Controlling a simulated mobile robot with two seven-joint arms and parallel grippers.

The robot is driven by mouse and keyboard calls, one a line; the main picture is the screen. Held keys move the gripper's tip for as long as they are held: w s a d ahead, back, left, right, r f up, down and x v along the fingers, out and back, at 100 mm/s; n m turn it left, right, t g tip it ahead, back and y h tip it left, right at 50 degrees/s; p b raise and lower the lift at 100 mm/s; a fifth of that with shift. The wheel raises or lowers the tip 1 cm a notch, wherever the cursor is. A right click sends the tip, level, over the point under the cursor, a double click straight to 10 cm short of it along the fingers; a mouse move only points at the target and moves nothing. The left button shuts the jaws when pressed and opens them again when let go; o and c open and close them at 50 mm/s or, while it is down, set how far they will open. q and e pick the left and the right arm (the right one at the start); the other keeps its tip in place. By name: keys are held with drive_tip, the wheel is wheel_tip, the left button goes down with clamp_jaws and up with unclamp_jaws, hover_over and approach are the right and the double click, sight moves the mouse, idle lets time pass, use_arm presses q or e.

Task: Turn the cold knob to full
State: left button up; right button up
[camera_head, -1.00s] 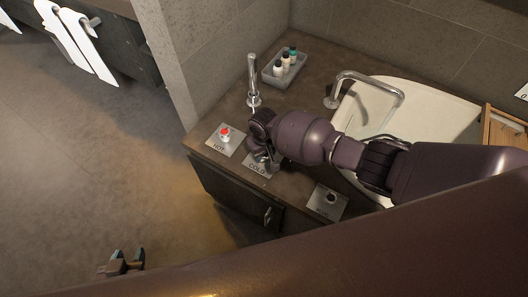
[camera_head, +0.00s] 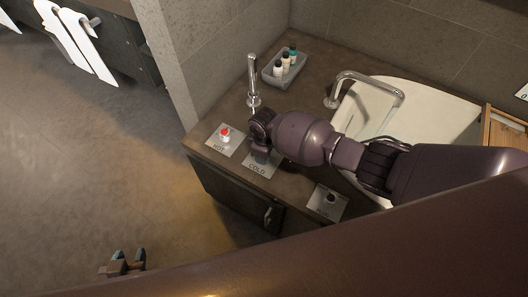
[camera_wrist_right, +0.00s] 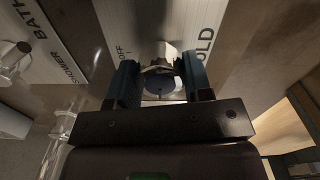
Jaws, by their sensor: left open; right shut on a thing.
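The cold knob (camera_wrist_right: 160,84) is dark blue and sits between the teal fingers of my right gripper (camera_wrist_right: 161,84) in the wrist view, which is shut on it. A pale pointer (camera_wrist_right: 168,50) sticks out beyond the fingers, by the printed words OFF and COLD. In the head view, the metal COLD plate (camera_head: 262,169) shows partly under my right gripper (camera_head: 262,148); the knob itself is hidden there by the wrist. My left gripper (camera_head: 123,262) is open and empty, low over the floor at the lower left.
The HOT plate carries a red-topped knob (camera_head: 225,133) just left of my right gripper. A spout (camera_head: 253,85), a tray of small bottles (camera_head: 285,66) and a tap (camera_head: 365,82) over the basin (camera_head: 440,112) stand behind. Another knob (camera_head: 331,198) is nearer the front edge.

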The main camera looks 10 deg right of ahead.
idle(0.5)
drive_tip(key=o, duration=0.9)
drive_tip(key=shift+r, duration=0.1)
drive_tip(key=shift+r, duration=0.25)
wheel_tip(320, 180, up, 9)
drive_tip(key=p, duration=0.3)
drive_tip(key=shift+r, duration=0.1)
drive_tip(key=shift+r+p, duration=0.3)
drive_tip(key=shift+r, duration=0.15)
